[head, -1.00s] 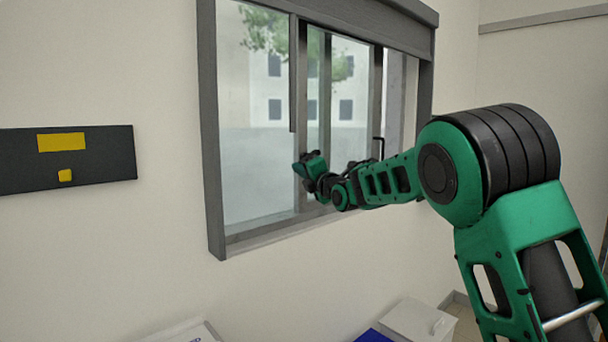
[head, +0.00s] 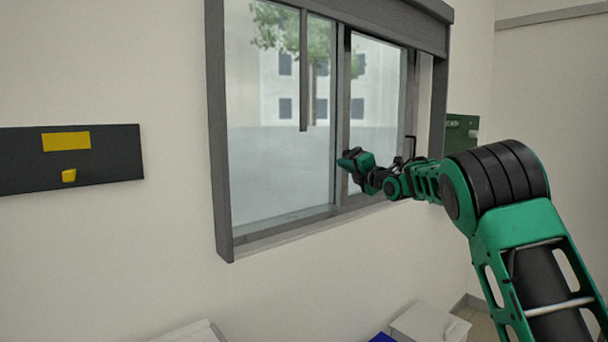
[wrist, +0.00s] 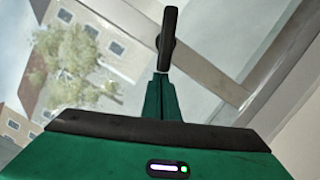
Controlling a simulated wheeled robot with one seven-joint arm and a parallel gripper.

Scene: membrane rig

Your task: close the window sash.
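The window sash (head: 343,110) is a grey-framed glass pane in the right part of the window. Its left upright stands near the middle of the opening. My gripper (head: 352,163) is at this upright, low down near the sill. It looks to be against the upright, but contact cannot be made out.
The grey window frame (head: 217,150) surrounds the opening, with a short dark strip (head: 303,80) hanging inside. A dark panel with yellow parts (head: 110,160) is on the wall at left. A white box (head: 428,322) stands low at right. The wall below the window is clear.

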